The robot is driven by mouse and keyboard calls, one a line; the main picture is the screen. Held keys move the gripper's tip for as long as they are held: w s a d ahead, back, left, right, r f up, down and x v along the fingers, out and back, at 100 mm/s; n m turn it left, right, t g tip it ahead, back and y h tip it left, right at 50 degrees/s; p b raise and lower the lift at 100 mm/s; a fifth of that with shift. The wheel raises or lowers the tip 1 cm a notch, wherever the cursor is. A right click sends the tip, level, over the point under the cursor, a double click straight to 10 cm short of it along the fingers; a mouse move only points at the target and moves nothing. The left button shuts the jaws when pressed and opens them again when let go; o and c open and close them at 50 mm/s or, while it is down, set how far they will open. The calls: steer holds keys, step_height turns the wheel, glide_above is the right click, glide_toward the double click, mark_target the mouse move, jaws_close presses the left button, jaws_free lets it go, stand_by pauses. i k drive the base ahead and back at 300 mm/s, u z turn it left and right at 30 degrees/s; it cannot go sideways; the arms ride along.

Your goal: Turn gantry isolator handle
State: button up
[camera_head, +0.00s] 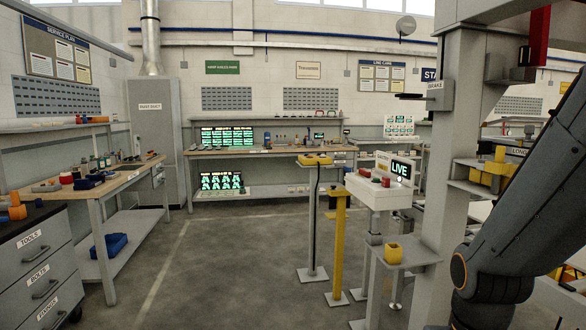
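A grey gantry post (445,150) stands at the right. A white control box (378,193) beside it has a screen reading "LIVE" (400,170) and small red and green controls on top. A dark horizontal handle (410,96) sticks out left from a plate on the post labelled "BRAKE". A red upright part (539,36) hangs high at the upper right, with a dark piece at its foot. I cannot tell which of these is the isolator handle. My arm fills the lower right; my gripper is outside the picture.
A yellow stand (339,240) and a grey stand with a yellow top (315,160) stand left of the box. A small shelf (408,256) holds a yellow cup (393,252). A workbench (105,182) and drawers (38,275) are at left. The middle floor (230,265) is clear.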

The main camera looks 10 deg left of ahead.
mark_target(365, 173)
steer(key=u, duration=0.85)
steer(key=i, duration=1.05)
steer(key=u, duration=0.5)
steer(key=i, duration=1.6)
steer(key=z, duration=0.95)
steer(key=i, duration=0.8)
steer(key=z, duration=1)
